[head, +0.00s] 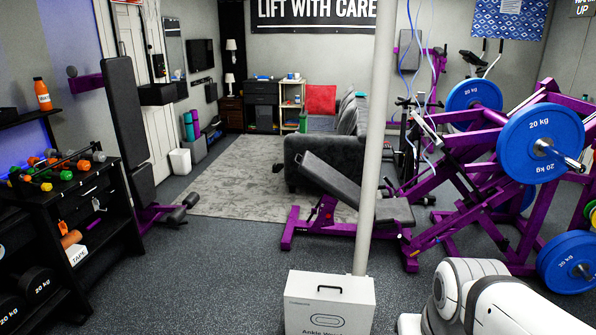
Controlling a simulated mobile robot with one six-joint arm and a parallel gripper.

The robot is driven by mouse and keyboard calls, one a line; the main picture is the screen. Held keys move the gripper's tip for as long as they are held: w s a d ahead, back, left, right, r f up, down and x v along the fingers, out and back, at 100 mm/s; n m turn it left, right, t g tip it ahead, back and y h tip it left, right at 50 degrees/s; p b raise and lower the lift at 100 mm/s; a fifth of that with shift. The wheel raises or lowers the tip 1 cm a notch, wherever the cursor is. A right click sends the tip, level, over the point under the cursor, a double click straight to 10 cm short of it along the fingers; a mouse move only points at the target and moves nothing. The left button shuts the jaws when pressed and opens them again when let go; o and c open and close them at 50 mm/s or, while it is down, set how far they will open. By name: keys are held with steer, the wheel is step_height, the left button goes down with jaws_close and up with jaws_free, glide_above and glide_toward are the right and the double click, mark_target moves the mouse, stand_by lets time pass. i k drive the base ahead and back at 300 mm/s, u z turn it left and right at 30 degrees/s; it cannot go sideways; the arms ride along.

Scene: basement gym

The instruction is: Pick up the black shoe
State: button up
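I cannot make out a black shoe anywhere in the head view. The dark shelves and the areas behind the benches are too dim or covered to tell what lies there. A white part of my arm shows at the lower right. My gripper is not in view.
A white box (328,305) stands on the floor at the front, by a pale pole (375,150). A purple bench (342,190) and a weight machine (470,180) fill the right. A black rack (105,225) stands left. Dark floor (205,275) between is clear, with a grey rug (235,180) beyond.

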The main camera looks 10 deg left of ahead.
mark_target(277, 169)
steer(key=u, duration=1.2)
steer(key=i, duration=5.8)
steer(key=z, duration=1.35)
steer(key=i, duration=0.65)
steer(key=u, duration=0.1)
